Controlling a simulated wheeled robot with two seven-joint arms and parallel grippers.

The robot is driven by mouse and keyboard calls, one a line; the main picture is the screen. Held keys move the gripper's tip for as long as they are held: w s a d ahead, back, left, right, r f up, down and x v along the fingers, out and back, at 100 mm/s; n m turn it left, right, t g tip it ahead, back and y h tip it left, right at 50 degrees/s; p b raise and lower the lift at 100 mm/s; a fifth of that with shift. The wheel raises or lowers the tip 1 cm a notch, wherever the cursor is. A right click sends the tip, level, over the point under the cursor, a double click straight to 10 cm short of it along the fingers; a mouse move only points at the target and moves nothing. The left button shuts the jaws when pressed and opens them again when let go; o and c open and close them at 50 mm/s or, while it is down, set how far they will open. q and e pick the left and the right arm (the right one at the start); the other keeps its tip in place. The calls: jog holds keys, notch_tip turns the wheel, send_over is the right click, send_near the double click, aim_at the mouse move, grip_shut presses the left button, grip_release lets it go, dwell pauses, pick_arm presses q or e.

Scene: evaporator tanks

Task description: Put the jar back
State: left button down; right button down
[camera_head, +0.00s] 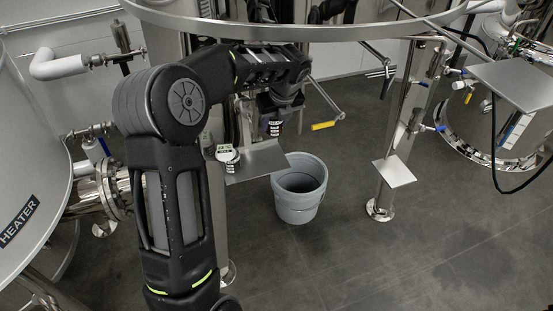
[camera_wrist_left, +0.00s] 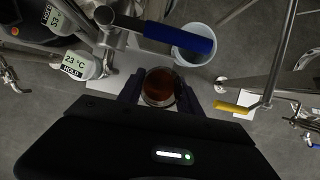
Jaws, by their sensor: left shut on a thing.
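The jar (camera_wrist_left: 158,84) is a small round vessel with reddish-brown contents, seen from above in the left wrist view. My left gripper (camera_wrist_left: 159,92) is shut on it, with one dark finger on each side. The jar is hard to make out there against the dark fingers. My right gripper is not in view.
A grey bucket (camera_head: 298,208) stands on the floor beside the plate. A white temperature display (camera_head: 227,154) is at the plate's left; it reads 23 °C in the wrist view (camera_wrist_left: 76,63). A blue handle (camera_wrist_left: 180,37) is close to the gripper. Another small plate (camera_head: 394,173) is at right.

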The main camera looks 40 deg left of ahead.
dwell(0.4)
pick_arm(q)
jog(key=shift+f, duration=3.15)
jog(key=shift+f, duration=1.85)
jog(key=shift+f, duration=0.2)
jog(key=c, duration=0.8)
grip_release()
